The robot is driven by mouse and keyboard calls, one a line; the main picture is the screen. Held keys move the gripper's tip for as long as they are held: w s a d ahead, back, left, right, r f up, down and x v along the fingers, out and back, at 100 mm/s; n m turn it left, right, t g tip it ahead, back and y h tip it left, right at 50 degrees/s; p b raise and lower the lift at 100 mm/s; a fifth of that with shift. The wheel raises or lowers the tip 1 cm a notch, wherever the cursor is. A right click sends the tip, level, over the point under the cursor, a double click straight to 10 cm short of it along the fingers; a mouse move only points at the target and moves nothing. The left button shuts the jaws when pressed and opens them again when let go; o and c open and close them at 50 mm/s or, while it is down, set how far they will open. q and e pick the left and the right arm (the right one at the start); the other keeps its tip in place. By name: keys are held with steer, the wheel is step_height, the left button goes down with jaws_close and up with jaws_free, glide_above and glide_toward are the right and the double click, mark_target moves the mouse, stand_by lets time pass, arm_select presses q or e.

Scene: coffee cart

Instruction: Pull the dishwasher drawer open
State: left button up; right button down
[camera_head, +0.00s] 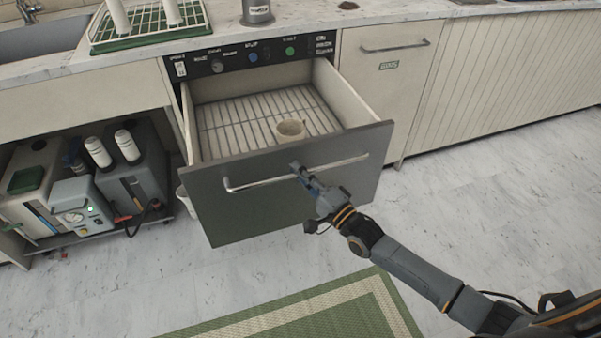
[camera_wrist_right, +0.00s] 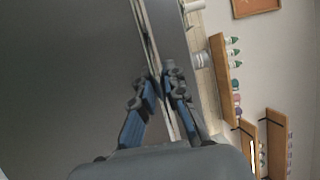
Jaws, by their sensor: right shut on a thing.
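The dishwasher drawer (camera_head: 250,195) is pulled out from under the counter, with its dark front panel facing me and its wire rack floor showing. A light metal bar handle (camera_head: 255,184) runs across the drawer front. My right gripper (camera_head: 299,172) is at the handle, a little right of its middle, and is shut on it. In the right wrist view the fingers of my right gripper (camera_wrist_right: 163,85) close on the bar handle (camera_wrist_right: 150,45), beside the dark drawer front (camera_wrist_right: 65,80). My left gripper is not in view.
A control panel (camera_head: 255,53) sits above the drawer. A cabinet door (camera_head: 385,80) with a handle is to the right. Water tanks and a pump unit (camera_head: 82,206) stand on a shelf at left. A green-bordered mat (camera_head: 310,312) lies on the otherwise clear floor in front.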

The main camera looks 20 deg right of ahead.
steer(key=c, duration=1.4)
jaws_free()
steer(key=shift+o, duration=0.2)
steer(key=v, duration=1.2)
steer(key=shift+f, duration=0.1)
